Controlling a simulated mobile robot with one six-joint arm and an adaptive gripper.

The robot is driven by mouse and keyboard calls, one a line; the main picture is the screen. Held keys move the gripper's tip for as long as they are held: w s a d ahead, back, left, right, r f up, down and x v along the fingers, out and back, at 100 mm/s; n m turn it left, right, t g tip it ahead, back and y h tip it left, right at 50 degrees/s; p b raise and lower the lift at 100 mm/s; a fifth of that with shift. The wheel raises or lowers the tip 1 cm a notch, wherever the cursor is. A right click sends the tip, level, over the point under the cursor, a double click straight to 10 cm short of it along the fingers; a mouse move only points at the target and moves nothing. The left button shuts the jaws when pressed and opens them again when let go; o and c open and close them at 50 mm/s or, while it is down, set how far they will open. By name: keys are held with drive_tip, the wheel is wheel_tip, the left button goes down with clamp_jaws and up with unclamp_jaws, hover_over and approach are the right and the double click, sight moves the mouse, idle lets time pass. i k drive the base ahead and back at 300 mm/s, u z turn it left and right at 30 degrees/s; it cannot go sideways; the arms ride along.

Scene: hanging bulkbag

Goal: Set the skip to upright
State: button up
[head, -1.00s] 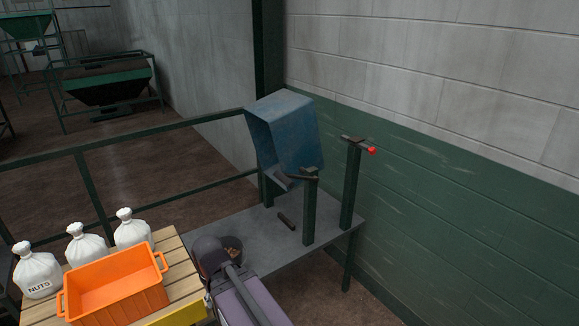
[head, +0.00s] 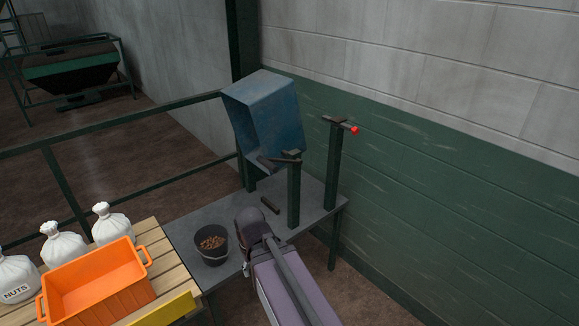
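The skip is a blue metal bin (head: 275,118) at the back of the grey table, between green posts. It is tilted, with its open mouth facing left and toward me. A dark bar (head: 277,162) shows at its lower front edge, by the top of the near post (head: 293,190). A lever with a red knob (head: 354,130) sits on top of the far right post. My arm reaches in from the bottom, its end over the table's front edge.
A dark bucket of nuts (head: 211,244) stands on the grey table (head: 190,222), left of my arm. An orange crate (head: 98,284) and white sacks (head: 111,224) stand on a pallet at left. A green railing (head: 120,120) runs behind.

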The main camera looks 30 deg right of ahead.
sight(262, 109)
drive_tip(key=z, duration=0.65)
drive_tip(key=k, duration=1.05)
drive_tip(key=u, duration=0.9)
drive_tip(key=i, duration=1)
drive_tip(key=u, duration=0.05)
